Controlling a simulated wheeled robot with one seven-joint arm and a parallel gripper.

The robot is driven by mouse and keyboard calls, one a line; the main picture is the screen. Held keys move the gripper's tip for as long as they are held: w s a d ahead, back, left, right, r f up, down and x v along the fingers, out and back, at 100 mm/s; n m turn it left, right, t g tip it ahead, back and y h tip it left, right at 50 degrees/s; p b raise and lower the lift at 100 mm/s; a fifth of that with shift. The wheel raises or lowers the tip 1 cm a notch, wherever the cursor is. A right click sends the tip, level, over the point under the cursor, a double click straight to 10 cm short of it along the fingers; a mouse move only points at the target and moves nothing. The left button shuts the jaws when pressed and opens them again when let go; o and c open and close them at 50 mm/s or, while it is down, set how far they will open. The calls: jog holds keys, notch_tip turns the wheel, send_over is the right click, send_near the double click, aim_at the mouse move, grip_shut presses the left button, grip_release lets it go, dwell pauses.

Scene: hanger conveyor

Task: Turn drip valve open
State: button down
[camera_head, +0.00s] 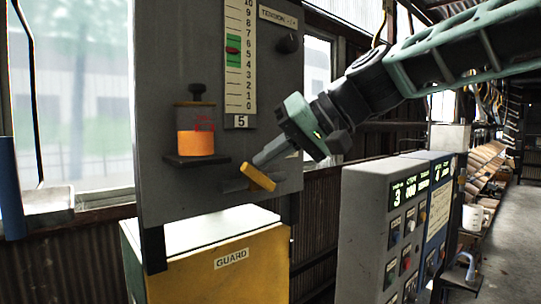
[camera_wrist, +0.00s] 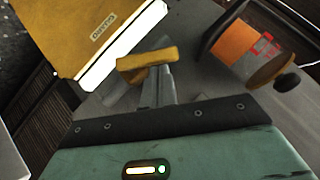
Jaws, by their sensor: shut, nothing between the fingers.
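The drip valve has a yellow lever handle (camera_head: 258,177) on a short grey pipe low on the grey panel. In the head view the handle slants down to the right. It also shows in the wrist view as a yellow bar (camera_wrist: 147,62) just beyond my fingertips. My gripper (camera_head: 260,160) reaches in from the upper right, with its tips at the handle's upper end; I cannot tell whether they touch it. In the wrist view my gripper (camera_wrist: 158,78) is shut and empty. An oil cup (camera_head: 196,142) with orange liquid sits on a dark shelf above left of the valve.
A yellow guard box (camera_head: 215,270) stands below the panel (camera_head: 165,55). A tension scale (camera_head: 240,60) and a dark knob (camera_head: 289,43) are above. A grey control cabinet (camera_head: 365,230) with buttons stands to the right, below my arm.

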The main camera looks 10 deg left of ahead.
aim_at(249, 169)
jog(key=shift+s+a+n, duration=0.15)
jog(key=shift+s+n, duration=0.1)
jog(key=shift+n, duration=0.05)
jog(key=shift+s+a+f+n+t+h, duration=0.2)
jog(key=shift+s+a+n+t+h, duration=0.25)
jog(key=shift+t+h, duration=0.35)
jog(key=shift+s+a+f+n+t+h, duration=0.2)
jog(key=shift+f+n+t+h, duration=0.1)
jog(key=shift+h, duration=0.2)
jog(key=shift+s+a+f+b, duration=0.25)
jog(key=shift+f+b, duration=0.2)
jog(key=shift+b, duration=0.3)
jog(key=shift+s, duration=0.15)
jog(key=shift+r+p, duration=0.45)
jog(key=shift+r, duration=0.05)
jog(key=a+r+b+v, duration=0.1)
jog(key=a+v, duration=0.1)
jog(key=v, duration=1)
jog(key=shift+s+r, duration=0.3)
jog(key=shift+r, duration=0.1)
